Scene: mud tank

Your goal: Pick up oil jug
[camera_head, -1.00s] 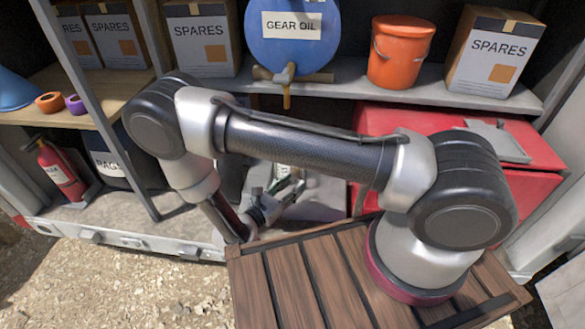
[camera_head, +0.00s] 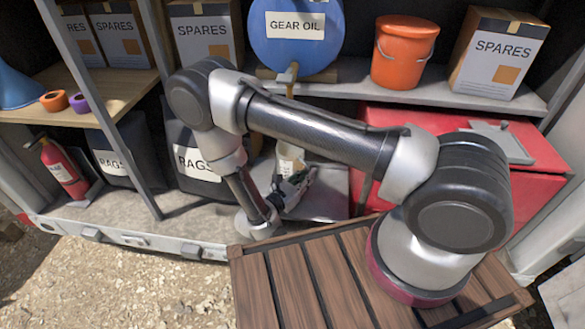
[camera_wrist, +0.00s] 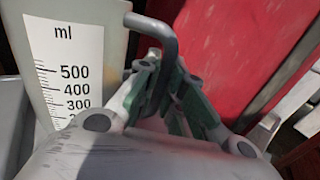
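The oil jug (camera_wrist: 72,60) is at the left of the wrist view, a pale translucent body with a white ml scale and a grey bent handle (camera_wrist: 160,28). In the head view the jug (camera_head: 290,158) stands on the lower shelf below the blue drum, partly hidden by my gripper. My gripper (camera_wrist: 166,82) has its green-padded fingers on both sides of the handle, close against it, and looks shut on it. In the head view my gripper (camera_head: 293,187) is low in front of the jug. The jug's bottom is hidden.
The blue gear oil drum (camera_head: 296,40) with its tap hangs over the jug. A red box (camera_head: 480,165) stands close on the right. Black RAGS bins (camera_head: 195,158) stand on the left. A wooden slatted deck (camera_head: 290,285) lies in front.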

